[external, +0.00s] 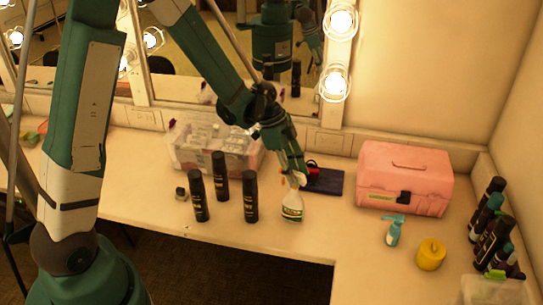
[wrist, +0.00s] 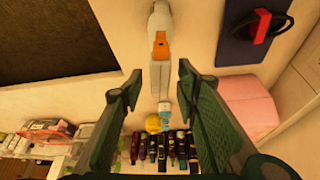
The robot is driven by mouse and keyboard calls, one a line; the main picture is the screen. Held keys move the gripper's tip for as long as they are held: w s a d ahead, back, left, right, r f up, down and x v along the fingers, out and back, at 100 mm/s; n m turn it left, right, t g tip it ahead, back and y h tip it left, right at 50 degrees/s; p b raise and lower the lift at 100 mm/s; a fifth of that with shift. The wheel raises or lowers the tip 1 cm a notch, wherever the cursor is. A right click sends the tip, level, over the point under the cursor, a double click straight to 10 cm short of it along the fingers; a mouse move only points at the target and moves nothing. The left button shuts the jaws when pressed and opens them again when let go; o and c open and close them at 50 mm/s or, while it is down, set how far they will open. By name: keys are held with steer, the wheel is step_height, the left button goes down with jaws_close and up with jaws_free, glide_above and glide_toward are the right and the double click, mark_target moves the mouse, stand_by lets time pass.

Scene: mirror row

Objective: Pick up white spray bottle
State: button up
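The white spray bottle (external: 291,208) stands upright near the counter's front edge, with a green-and-white label. In the wrist view the bottle (wrist: 158,22) is at the top centre, with an orange part (wrist: 161,46) at its head. My gripper (external: 293,177) is at the bottle's top in the external view. In the wrist view my gripper (wrist: 158,76) is open, one finger to each side, with the bottle's head just beyond the fingertips and nothing held. I cannot tell whether a finger touches the bottle.
Several black cans (external: 220,177) stand left of the bottle. A clear bin (external: 185,150) and dark blue folder (external: 325,181) lie behind. To the right are a pink case (external: 404,178), teal pump bottle (external: 393,234), yellow container (external: 430,255) and dark bottles (external: 492,240). Mirrors line the back.

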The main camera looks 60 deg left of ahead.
stand_by(0.4)
jaws_close()
steer(key=shift+r, duration=0.15)
steer(key=shift+r, duration=4.85)
